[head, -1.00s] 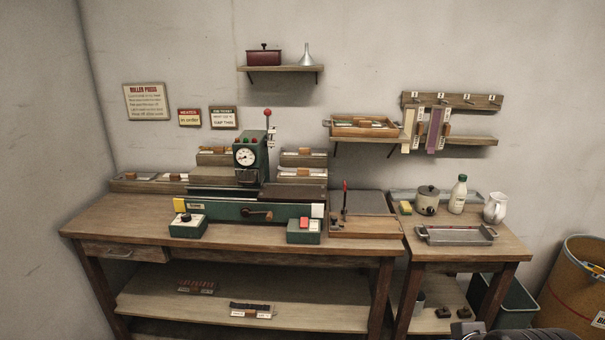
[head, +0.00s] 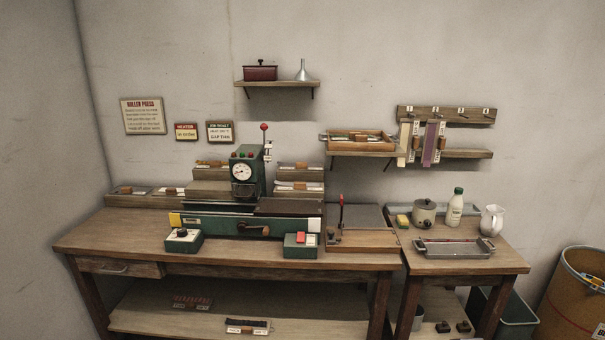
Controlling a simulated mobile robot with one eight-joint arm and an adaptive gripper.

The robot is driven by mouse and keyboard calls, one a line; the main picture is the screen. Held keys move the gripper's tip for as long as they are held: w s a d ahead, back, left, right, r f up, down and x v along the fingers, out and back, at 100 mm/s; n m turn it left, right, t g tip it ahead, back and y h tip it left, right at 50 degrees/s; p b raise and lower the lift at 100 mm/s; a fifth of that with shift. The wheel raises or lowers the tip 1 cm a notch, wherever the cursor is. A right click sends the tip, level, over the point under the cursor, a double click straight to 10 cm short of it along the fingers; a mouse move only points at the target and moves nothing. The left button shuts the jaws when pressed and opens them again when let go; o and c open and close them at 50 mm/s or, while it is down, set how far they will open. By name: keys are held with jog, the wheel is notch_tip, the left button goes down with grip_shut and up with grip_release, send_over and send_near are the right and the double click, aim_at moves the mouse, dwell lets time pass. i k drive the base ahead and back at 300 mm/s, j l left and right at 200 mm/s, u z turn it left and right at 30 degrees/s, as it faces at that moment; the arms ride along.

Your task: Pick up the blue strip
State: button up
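I cannot pick out a blue strip for certain. Small strips with brown holders lie on stepped wooden racks behind the press, at the left (head: 131,190), centre left (head: 213,164) and right (head: 299,166); their colours are too small to tell. A purple strip (head: 430,143) and a cream strip (head: 404,143) hang from the numbered hook rail (head: 447,113) on the right wall. A wooden tray (head: 358,148) on the shelf below holds several small pieces. My gripper is not in view.
The green roller press (head: 247,222) fills the middle of the bench (head: 120,235). A side table (head: 470,265) holds a metal tray (head: 455,248), pot (head: 424,213), bottle (head: 456,207) and jug (head: 492,220). A barrel (head: 575,300) stands at the right. The bench's front left top is clear.

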aim_at(297, 165)
jog(key=i+j+z, duration=0.25)
jog(key=i+j, duration=0.8)
